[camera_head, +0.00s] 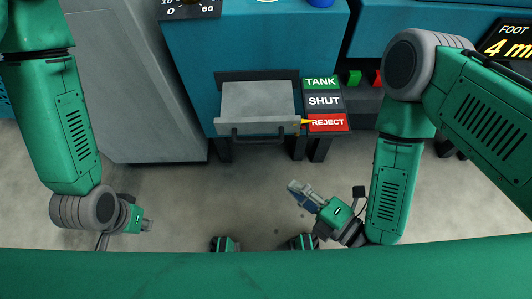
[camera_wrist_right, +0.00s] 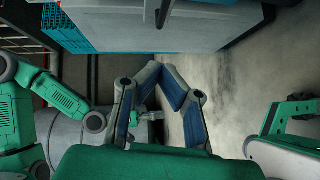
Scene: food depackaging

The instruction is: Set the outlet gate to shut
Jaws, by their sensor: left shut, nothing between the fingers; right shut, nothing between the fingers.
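The outlet gate (camera_head: 257,104) is a grey metal slide with a dark bar handle (camera_head: 262,138) on its front edge, low on the blue machine in the head view. A yellow pointer (camera_head: 306,122) on its right side points at the red REJECT field (camera_head: 328,123) of the label plate. The SHUT field (camera_head: 324,101) is above that, and the green TANK field (camera_head: 321,83) is at the top. My right gripper (camera_head: 294,188) is shut and empty, below and right of the handle, apart from it. My left gripper (camera_head: 149,225) is shut and empty at the lower left.
A grey cabinet (camera_head: 135,80) stands left of the blue machine (camera_head: 190,60). A green button (camera_head: 354,77) and a red button (camera_head: 378,78) are right of the label plate. The floor (camera_head: 235,190) below the gate is clear.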

